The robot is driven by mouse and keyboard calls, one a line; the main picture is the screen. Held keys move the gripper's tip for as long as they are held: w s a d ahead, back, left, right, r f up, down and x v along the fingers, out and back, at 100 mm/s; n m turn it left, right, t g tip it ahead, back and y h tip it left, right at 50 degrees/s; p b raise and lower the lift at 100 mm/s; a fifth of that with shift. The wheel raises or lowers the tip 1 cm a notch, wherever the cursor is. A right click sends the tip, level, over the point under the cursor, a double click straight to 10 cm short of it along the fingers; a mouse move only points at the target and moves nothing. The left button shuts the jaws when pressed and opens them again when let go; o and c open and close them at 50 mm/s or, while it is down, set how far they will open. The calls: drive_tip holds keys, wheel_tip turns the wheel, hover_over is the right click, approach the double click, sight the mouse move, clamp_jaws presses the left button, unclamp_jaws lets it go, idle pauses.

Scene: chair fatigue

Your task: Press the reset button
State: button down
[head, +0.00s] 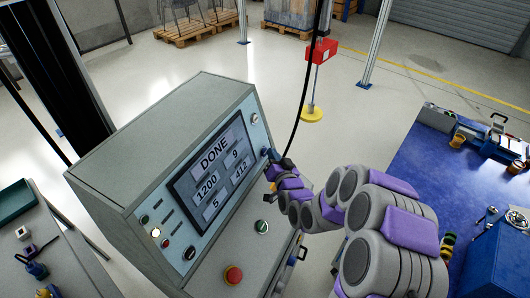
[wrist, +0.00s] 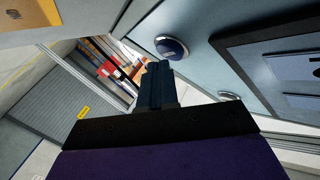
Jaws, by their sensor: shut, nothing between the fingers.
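A grey control console (head: 130,135) stands in the middle of the head view. Its screen (head: 212,165) reads DONE with several numbers. In the wrist view a round blue button (wrist: 171,47) with a silver rim sits on the panel, and a second silver-rimmed button (wrist: 229,96) is below it to the right. No reset label is readable. My gripper (head: 269,154) is shut and empty at the panel's right side, beside the screen. In the wrist view its fingertips (wrist: 157,66) are close to the blue button; I cannot tell whether they touch.
A red mushroom button (head: 233,275) and a green button (head: 262,227) are on the console's lower ledge. Small buttons and lamps (head: 155,233) line the screen's left side. A blue-topped workbench (head: 415,165) stands at right. A red box on a post (head: 321,50) stands behind.

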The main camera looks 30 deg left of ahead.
drive_tip(key=shift+a+f, duration=0.1)
drive_tip(key=shift+a, duration=0.25)
idle(0.5)
drive_tip(key=shift+d, duration=0.75)
drive_tip(key=shift+d, duration=0.1)
drive_tip(key=shift+w+d+r, duration=0.1)
drive_tip(key=shift+d+r, duration=0.15)
drive_tip(key=shift+d, duration=0.55)
drive_tip(key=shift+w+d+r, duration=0.1)
drive_tip(key=shift+d+r, duration=0.2)
drive_tip(key=shift+d, duration=0.45)
drive_tip(key=shift+w+d+r, duration=0.1)
drive_tip(key=shift+d+r, duration=0.15)
drive_tip(key=shift+d, duration=0.55)
